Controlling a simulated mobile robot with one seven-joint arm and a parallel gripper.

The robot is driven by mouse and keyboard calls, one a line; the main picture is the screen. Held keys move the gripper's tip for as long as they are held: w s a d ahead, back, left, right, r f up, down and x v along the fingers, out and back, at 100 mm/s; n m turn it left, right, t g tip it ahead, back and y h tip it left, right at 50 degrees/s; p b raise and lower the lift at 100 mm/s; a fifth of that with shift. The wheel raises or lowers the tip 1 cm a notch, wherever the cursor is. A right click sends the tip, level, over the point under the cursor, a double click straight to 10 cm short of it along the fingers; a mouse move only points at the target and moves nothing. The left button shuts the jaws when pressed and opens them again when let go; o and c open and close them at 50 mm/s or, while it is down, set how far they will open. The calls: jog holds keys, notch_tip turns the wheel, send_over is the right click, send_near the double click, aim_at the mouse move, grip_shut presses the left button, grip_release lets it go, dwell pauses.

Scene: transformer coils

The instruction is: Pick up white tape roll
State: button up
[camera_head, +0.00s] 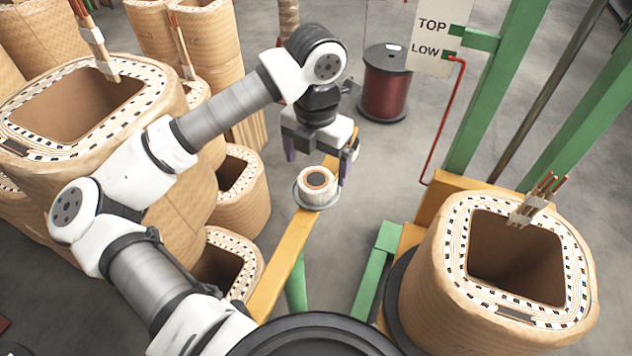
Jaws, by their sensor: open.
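The white tape roll (317,184) has a dark and orange-brown core. It rests in a shallow grey round dish (305,204) on a yellow beam (275,273). My gripper (316,168) is open above the roll, pointing down, with one finger to the left and one to the right. The fingertips look higher than or level with the roll's top; I cannot tell the exact height.
Large tan wrapped coils (182,200) crowd the left, close to my arm. Another coil (430,265) stands at right. Green posts (495,85) and a sign (431,38) stand behind it. A dark red wire spool (386,90) is on the floor at the back.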

aim_at(316, 178)
notch_tip(316, 178, down, 5)
jog(key=shift+w+r+p, duration=0.1)
jog(key=shift+p, duration=0.7)
jog(key=c, duration=1.1)
